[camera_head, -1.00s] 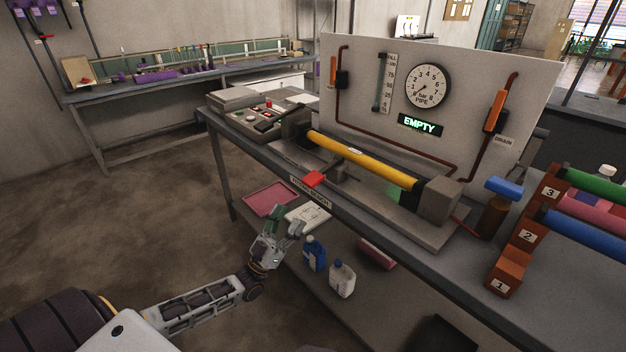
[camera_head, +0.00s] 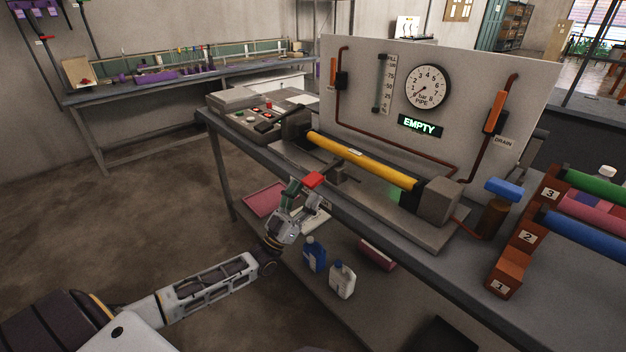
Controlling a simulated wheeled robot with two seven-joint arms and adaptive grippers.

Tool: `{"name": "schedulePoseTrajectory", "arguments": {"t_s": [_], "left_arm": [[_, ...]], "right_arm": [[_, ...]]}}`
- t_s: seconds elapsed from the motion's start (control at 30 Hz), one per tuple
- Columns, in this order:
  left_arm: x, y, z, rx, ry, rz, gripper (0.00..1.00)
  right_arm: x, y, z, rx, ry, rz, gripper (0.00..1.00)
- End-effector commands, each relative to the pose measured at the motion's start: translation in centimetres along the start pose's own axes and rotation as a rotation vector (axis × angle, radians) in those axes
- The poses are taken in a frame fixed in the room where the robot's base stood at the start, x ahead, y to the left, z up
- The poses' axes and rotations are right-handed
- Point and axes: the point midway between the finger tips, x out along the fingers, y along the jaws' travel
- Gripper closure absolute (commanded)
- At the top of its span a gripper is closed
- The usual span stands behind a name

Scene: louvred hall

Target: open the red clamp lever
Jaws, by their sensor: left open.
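The red clamp lever (camera_head: 314,180) sticks out at the front edge of the test bench, below the yellow pipe (camera_head: 360,158). The pipe lies between two grey blocks, with the right block (camera_head: 437,201) at its near end. My left gripper (camera_head: 303,196) is open, pointing up, with its fingers just below and around the red lever in the picture. I cannot tell whether a finger touches it. The fingers partly hide the bench edge and its label. My right gripper is not in view.
The upright panel (camera_head: 460,130) carries a gauge, orange valve handles and a display reading EMPTY. A rack (camera_head: 512,262) with coloured tubes stands at the right. Blue (camera_head: 314,254) and white bottles (camera_head: 342,280) and a pink tray (camera_head: 264,199) sit on the lower shelf.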

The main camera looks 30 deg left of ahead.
Motion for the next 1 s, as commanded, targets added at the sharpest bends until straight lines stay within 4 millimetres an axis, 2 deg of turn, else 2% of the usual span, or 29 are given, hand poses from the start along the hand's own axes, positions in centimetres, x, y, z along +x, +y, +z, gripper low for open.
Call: {"name": "schedulePoseTrajectory", "arguments": {"t_s": [0.2,0.5,0.97,1.0], "left_arm": [[2.4,0.0,0.0,0.0,0.001,0.001,0.38],[4.7,0.0,0.0,0.0,0.001,0.001,0.38],[5.2,0.0,0.0,0.0,-0.001,0.0,0.38],[5.2,0.0,0.0,0.0,-0.001,0.0,0.44]], "right_arm": [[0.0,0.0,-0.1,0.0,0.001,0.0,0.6],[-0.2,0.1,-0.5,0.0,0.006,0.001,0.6],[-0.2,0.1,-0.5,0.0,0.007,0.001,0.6],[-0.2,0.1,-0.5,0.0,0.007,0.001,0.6]]}}
